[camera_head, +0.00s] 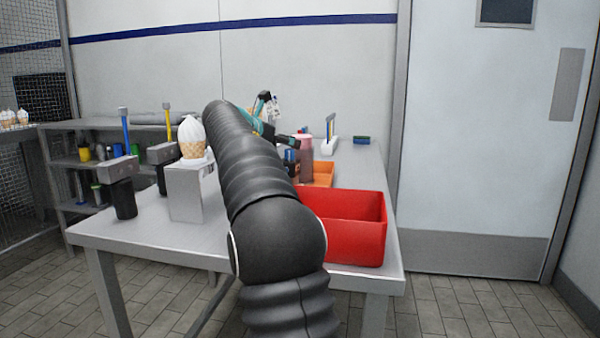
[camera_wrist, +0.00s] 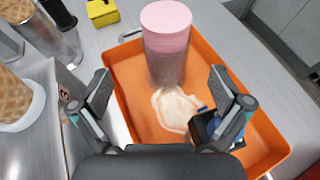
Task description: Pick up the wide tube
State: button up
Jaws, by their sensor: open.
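A wide cylinder with a pink top (camera_wrist: 166,40) stands upright in the orange tray (camera_wrist: 130,70); I take it to be the wide tube. In the head view it is the pinkish cylinder (camera_head: 306,160) behind the red bin. My gripper (camera_wrist: 162,80) is open and empty, its two fingers spread to the left and right of the tube's lower part in the picture. I cannot tell how far the tube is from the fingers. In the head view my arm hides much of my gripper.
A pale, flat patch (camera_wrist: 177,110) and a dark blue object (camera_wrist: 208,127) are in the tray. A metallic cylinder (camera_wrist: 62,42) and yellow block (camera_wrist: 102,12) are outside it. The red bin (camera_head: 352,225) and an ice cream cone (camera_head: 192,140) on a grey stand flank my arm.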

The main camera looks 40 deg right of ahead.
aim_at(302, 149)
jog(key=shift+s+b+x, duration=0.1)
jog(key=shift+s+x, duration=0.05)
jog(key=shift+x, duration=1.45)
jog(key=shift+s+b+x, duration=0.1)
jog(key=shift+s+x, duration=0.05)
jog(key=shift+x, duration=1.45)
jog(key=shift+s+b+x, duration=0.1)
jog(key=shift+s+x, duration=0.05)
jog(key=shift+x, duration=1.5)
jog(key=c, duration=1.6)
jog(key=shift+o, duration=0.2)
jog(key=shift+r, duration=0.1)
